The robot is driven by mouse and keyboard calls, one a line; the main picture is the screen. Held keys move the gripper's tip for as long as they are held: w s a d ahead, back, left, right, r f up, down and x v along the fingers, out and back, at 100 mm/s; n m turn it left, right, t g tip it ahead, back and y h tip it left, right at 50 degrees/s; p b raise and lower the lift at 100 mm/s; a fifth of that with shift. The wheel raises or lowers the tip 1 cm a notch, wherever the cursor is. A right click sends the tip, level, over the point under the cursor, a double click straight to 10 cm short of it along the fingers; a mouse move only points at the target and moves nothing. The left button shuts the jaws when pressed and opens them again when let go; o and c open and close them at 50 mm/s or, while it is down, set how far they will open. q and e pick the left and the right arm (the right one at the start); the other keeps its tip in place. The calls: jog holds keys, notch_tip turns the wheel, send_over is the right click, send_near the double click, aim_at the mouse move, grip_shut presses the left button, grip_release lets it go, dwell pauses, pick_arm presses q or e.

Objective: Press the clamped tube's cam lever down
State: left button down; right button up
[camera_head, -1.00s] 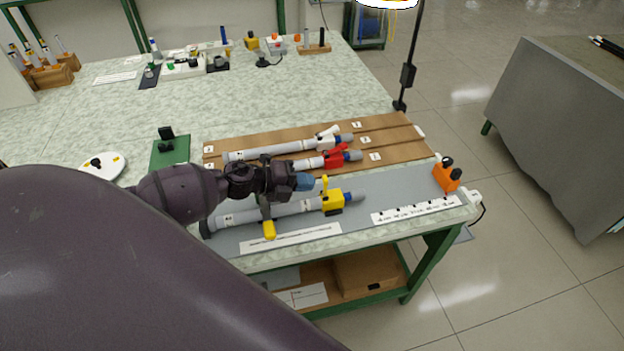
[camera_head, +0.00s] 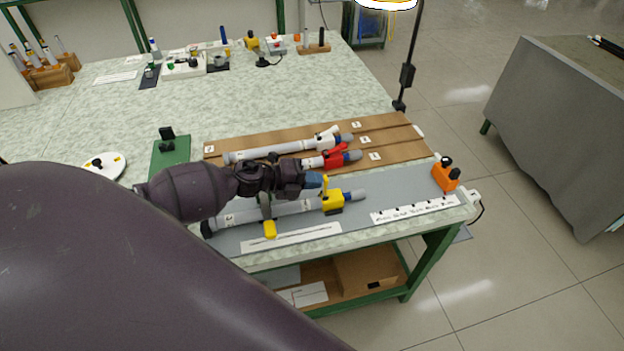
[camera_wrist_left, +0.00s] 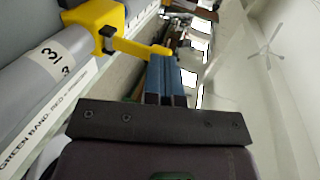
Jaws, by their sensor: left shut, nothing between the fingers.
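The clamped tube (camera_head: 290,211) is grey-white and lies on the grey mat. A yellow cam collar (camera_head: 342,202) sits around it near its right end. The yellow cam lever (camera_head: 325,188) stands up from the collar. In the left wrist view, the collar (camera_wrist_left: 97,27) is at upper left, and the lever (camera_wrist_left: 140,47) reaches from it to the fingertips. My left gripper (camera_head: 315,181) is shut and empty, its blue fingers close beside the lever's upper end. In the left wrist view, the fingers (camera_wrist_left: 163,72) overlap the lever's tip; I cannot tell whether they touch. My right gripper is out of view.
Two more tubes, with a white collar (camera_head: 327,140) and a red collar (camera_head: 337,156), lie on the brown board (camera_head: 400,132) just behind. An orange block (camera_head: 446,178) stands at the mat's right end.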

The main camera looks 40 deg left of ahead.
pick_arm(q)
jog(key=shift+w+d+r, duration=0.1)
jog(key=shift+w, duration=0.05)
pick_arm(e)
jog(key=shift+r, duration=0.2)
pick_arm(q)
jog(key=shift+w+d+r+p, duration=0.35)
jog(key=shift+w+d+p, duration=0.2)
jog(key=shift+p, duration=0.35)
jog(key=shift+w+d+p, duration=0.5)
jog(key=shift+w, duration=0.2)
jog(key=shift+x, duration=1.15)
jog(key=shift+w+d+f, duration=0.55)
jog(key=shift+w, duration=0.05)
jog(key=shift+a+r+p, duration=0.15)
jog(key=shift+r+p, duration=0.35)
jog(key=shift+p, duration=0.05)
notch_tip(320, 180, up, 13)
jog(key=s+p, duration=0.1)
jog(key=p, duration=0.2)
jog(key=shift+s+a, duration=0.2)
jog(key=shift+a, duration=0.25)
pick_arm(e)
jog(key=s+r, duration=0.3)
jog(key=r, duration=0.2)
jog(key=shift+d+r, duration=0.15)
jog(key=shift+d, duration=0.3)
